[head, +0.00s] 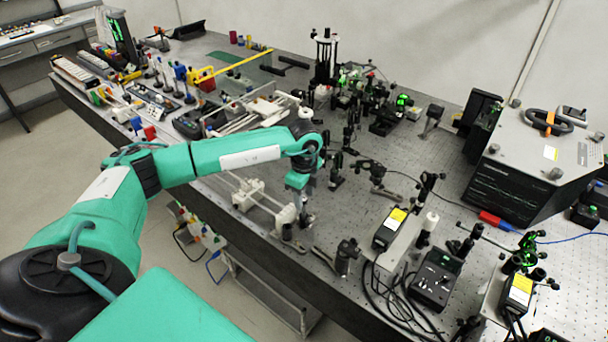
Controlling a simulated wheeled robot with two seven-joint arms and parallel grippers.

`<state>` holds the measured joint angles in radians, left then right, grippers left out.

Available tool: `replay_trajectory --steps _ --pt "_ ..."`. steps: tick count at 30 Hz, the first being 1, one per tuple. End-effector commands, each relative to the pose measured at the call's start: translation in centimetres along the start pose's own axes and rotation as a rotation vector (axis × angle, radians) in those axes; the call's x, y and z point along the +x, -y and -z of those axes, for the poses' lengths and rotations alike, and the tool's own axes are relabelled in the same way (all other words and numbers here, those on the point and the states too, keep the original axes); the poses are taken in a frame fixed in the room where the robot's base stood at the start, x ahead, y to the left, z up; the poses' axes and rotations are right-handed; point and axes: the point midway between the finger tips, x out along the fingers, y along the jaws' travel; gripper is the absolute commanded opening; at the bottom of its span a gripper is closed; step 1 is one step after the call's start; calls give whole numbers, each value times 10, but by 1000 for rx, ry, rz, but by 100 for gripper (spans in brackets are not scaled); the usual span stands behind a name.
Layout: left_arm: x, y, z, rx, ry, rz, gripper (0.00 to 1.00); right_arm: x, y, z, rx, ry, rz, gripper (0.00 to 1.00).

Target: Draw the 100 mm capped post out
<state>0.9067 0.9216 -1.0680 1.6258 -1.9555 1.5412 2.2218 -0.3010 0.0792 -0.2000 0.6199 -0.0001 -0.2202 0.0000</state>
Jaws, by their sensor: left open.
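My left arm reaches from the left over the optical bench (330,235). Its gripper (302,207) points down near the bench's front edge, by a white block of a rail assembly (285,213). The gripper is open; its fingertips are small and partly lost against the parts behind, so I cannot tell whether anything stands between them. Several posts stand in a group at the back left, some with coloured caps, such as a blue-capped one (181,74). Which post is the 100 mm capped one is not clear at this size. My right gripper is out of view.
A post with a white top (431,220) stands right of the gripper, near a boxed unit with a yellow label (392,228). Dark mounts (346,254) stand near the front edge. A large grey instrument (530,165) fills the right back. Cables lie across the front right.

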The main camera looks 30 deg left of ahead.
Motion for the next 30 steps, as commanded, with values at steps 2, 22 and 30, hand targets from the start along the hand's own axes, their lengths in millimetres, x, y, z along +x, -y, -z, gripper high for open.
replay_trajectory --steps 2,22,30 --pt "9 0 0 -2 0 -3 43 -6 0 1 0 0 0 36" --pt "27 0 0 0 -1 0 9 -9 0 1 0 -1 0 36" --pt "25 0 0 0 -1 1 0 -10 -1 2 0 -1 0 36"
